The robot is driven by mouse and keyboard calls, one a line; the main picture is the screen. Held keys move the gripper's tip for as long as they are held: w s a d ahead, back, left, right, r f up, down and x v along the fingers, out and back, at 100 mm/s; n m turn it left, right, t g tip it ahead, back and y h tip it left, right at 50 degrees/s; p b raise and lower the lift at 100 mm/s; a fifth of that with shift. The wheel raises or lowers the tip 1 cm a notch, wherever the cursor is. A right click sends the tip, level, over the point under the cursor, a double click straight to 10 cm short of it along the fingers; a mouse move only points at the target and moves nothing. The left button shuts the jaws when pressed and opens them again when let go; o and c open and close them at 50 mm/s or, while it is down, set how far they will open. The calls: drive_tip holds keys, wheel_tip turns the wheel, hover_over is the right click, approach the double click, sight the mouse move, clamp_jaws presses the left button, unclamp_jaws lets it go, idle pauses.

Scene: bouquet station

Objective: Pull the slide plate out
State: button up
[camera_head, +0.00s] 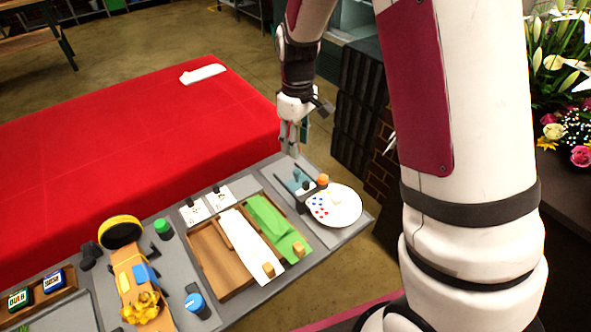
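The grey station board holds a wooden tray (214,262) with two long plates in it. One is a white plate (246,240) with a wooden knob (268,269) at its near end. The other is a green plate (268,220) with a wooden knob (298,249) at its near end. I cannot tell which of them is the slide plate. My gripper (290,150) points down above the far right part of the board, beyond the tray and apart from both knobs. It appears to hold nothing. Its fingers look close together, but their opening is unclear.
A round white plate (347,205) with coloured dots and an orange knob (323,180) stand right of the tray. A yellow-and-black ring (121,231), green button (162,228) and blue knob (195,302) are left. A red-covered table (120,130) lies behind. Dark crates (358,100) stand right of my gripper.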

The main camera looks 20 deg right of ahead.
sight(297, 171)
wheel_tip(297, 171, down, 12)
drive_tip(key=shift+r+p, duration=0.15)
drive_tip(key=shift+p, duration=0.2)
clamp_jaws()
